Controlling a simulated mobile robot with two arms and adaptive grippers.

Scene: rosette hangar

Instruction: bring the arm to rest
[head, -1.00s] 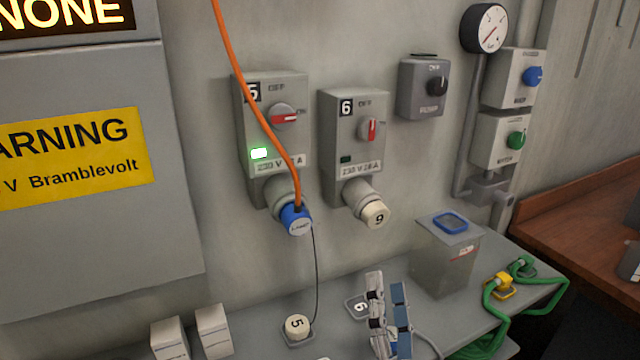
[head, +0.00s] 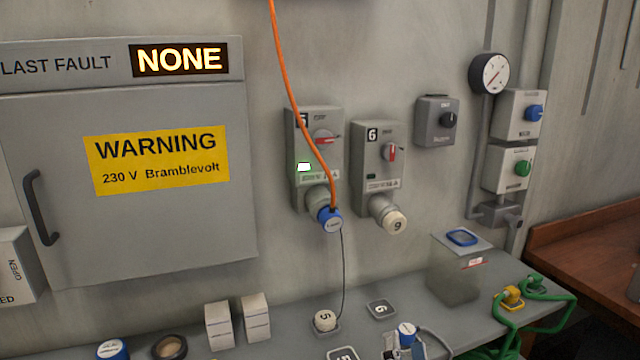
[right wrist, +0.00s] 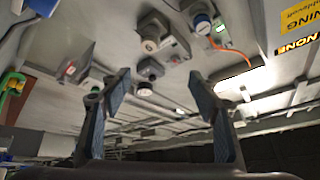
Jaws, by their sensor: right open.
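My right gripper (head: 404,347) is low in the head view, only its fingertips showing at the bottom edge. In the right wrist view its two fingers (right wrist: 158,88) stand wide apart with nothing between them. My left gripper is not in view.
On the wall, outlet 5 (head: 317,155) has a lit green lamp and a blue plug (head: 331,220) with an orange cable; outlet 6 (head: 378,165) is capped. A bin (head: 455,273) and green cable (head: 550,309) are on the shelf (head: 285,325).

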